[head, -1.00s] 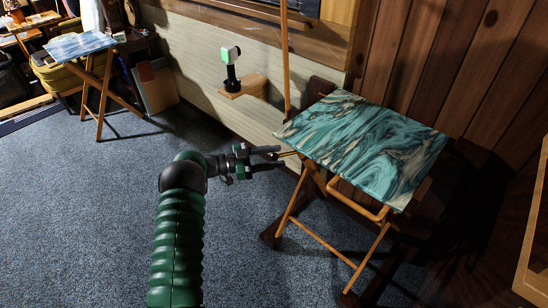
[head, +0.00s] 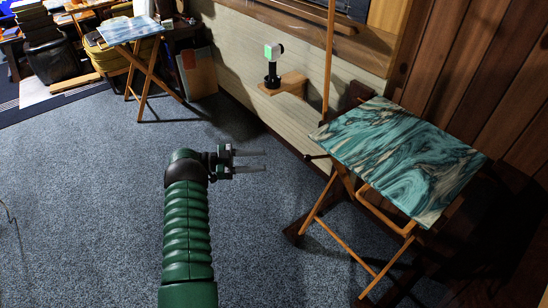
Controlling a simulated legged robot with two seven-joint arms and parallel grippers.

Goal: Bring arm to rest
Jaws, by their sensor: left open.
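My left arm, green and ribbed, reaches up from the bottom of the head view. My left gripper (head: 250,161) points right, its two fingers apart, with nothing between them. It is over the carpet, left of and apart from the folding table with the teal marbled top (head: 405,155). My right gripper does not show.
A small wall shelf (head: 285,84) holds a black and white device with a green face (head: 272,65). A second folding table (head: 130,30) stands at the back left near a waste bin (head: 48,60). Blue-grey carpet (head: 90,190) is clear around my arm.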

